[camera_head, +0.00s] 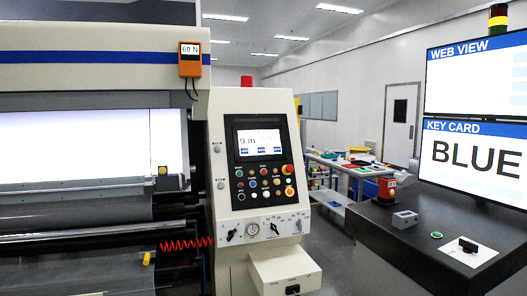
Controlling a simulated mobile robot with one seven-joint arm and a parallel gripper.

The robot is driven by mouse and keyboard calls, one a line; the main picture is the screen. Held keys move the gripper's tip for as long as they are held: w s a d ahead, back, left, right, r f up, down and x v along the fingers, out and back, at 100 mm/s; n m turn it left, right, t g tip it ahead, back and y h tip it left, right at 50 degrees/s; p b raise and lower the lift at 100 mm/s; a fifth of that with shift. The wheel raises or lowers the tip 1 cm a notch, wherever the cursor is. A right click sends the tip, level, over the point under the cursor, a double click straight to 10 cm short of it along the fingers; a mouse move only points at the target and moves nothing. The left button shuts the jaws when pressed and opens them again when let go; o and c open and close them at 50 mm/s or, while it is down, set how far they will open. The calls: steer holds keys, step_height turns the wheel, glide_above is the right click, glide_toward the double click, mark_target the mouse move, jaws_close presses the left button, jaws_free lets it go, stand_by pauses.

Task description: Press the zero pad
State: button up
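A control panel (265,165) stands in the middle of the view. Its dark-framed screen (259,138) reads "9 m" and has small blue pads (260,150) along its lower part. Their labels are too small to read, so I cannot tell which one is the zero pad. Rows of coloured buttons (264,183) sit below the screen, with a red knob (288,169) at their upper right. My gripper is not in view.
A large machine with a bright lit web (90,148) fills the left. An orange "60 N" readout (190,60) hangs above. At right, a dark bench (400,245) carries a small grey box (405,219) and a green button (436,235). A monitor reads "KEY CARD BLUE" (475,158).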

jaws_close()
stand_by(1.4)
